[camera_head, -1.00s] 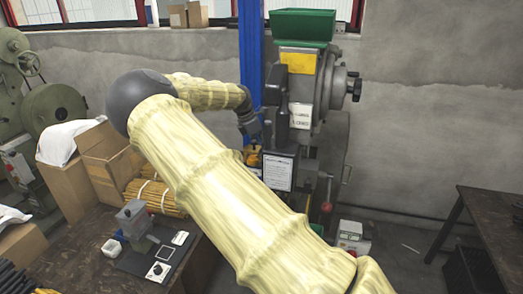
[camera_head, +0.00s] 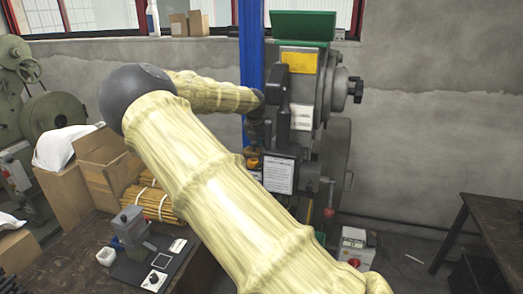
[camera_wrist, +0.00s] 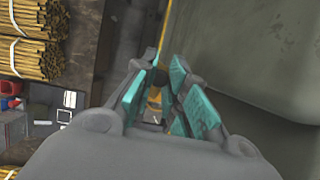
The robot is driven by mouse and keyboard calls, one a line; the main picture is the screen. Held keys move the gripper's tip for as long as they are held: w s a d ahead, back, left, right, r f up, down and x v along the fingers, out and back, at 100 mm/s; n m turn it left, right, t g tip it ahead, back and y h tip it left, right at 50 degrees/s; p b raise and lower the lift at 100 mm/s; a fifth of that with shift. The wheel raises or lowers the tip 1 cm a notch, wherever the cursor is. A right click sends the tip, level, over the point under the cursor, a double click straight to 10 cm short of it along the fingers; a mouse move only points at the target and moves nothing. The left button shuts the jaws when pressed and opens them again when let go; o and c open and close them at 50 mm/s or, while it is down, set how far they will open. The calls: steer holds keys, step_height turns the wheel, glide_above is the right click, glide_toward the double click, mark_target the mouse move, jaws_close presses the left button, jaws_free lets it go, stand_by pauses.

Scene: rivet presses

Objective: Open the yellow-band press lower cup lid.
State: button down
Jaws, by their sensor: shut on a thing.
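The press with the yellow band (camera_head: 299,62) stands upright at centre right in the head view. A small orange-yellow part (camera_head: 252,162), which looks like its lower cup, shows low on the press, at my arm's end. In the wrist view my gripper (camera_wrist: 158,90) has its teal finger pads close around a small dark knob (camera_wrist: 160,78), which looks like the cup lid's. Yellow (camera_wrist: 153,103) shows between the pads. The lid's edge and hinge are hidden by my fingers and wrist, so I cannot tell how far it is raised.
A framed sign (camera_head: 280,175) and a red-knobbed lever (camera_head: 328,212) are close to the right of the cup. A dark bench (camera_head: 80,245) with a small grey press (camera_head: 131,228) is at left. Cardboard boxes (camera_head: 100,165) stand behind it.

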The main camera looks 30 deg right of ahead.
steer(key=n+b, duration=0.1)
steer(key=n, duration=0.1)
steer(key=w+n+t+y+b, duration=0.1)
steer(key=n, duration=0.2)
steer(key=shift+w+a+n+y, duration=0.1)
steer(key=shift+w+n+y, duration=0.05)
steer(key=shift+n+y, duration=0.15)
stand_by(0.4)
steer(key=c, duration=1.4)
jaws_free()
steer(key=shift+a, duration=0.1)
steer(key=v, duration=1.2)
